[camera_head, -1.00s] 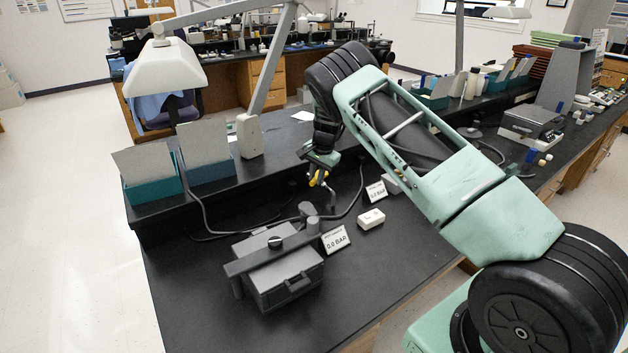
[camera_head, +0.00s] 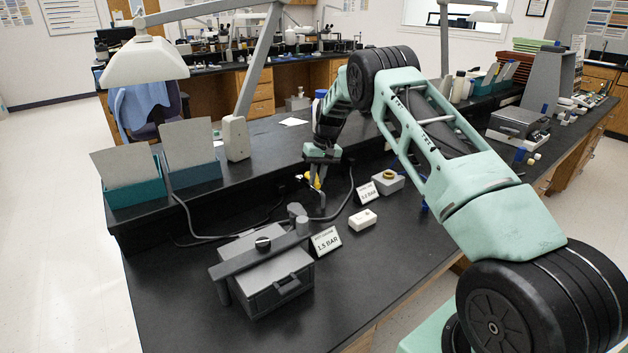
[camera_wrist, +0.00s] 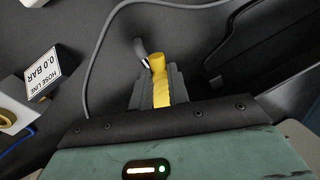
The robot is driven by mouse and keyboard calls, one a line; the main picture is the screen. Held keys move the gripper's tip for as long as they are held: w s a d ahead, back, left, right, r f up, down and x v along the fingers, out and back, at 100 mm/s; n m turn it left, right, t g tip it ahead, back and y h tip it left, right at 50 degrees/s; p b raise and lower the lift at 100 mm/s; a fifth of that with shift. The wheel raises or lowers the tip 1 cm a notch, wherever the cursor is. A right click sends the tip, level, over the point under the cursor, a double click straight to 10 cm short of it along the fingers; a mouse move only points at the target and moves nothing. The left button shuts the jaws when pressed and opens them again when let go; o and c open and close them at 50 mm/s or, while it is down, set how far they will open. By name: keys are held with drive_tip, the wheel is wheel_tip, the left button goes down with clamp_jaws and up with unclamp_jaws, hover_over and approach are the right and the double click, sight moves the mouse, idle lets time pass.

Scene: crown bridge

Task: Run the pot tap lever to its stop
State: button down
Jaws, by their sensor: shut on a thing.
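The yellow tap lever (camera_wrist: 157,64) stands between the fingers of my gripper (camera_wrist: 158,88) in the wrist view, and the gripper is shut on it. A metal tap spout or pipe (camera_wrist: 142,50) shows beside the lever's tip. In the head view my gripper (camera_head: 317,180) points down at the back of the bench, and a bit of the yellow lever (camera_head: 312,181) shows there. The rest of the tap is hidden. The grey pot (camera_head: 275,290) with a clamp bar across its lid sits in front. The pot gauge card (camera_head: 326,241) reads 1.5 BAR.
The hose line card (camera_wrist: 42,75) reads 0.0 BAR in the wrist view. A grey box with a yellow ring (camera_head: 388,182) and a small white block (camera_head: 363,220) are right of the tap. A grey hose (camera_wrist: 94,65) runs along the bench. Teal file holders (camera_head: 145,190) stand left.

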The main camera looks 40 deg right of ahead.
drive_tip(key=shift+d+n, duration=0.5)
drive_tip(key=shift+n, duration=0.6)
drive_tip(key=c, duration=1.3)
unclamp_jaws()
drive_tip(key=shift+c, duration=0.2)
drive_tip(key=shift+r, duration=0.1)
drive_tip(key=d+r+b, duration=0.1)
drive_tip(key=d+r, duration=0.2)
drive_tip(key=r, duration=1.3)
drive_tip(key=shift+d+r, duration=0.2)
drive_tip(key=shift+r, duration=0.2)
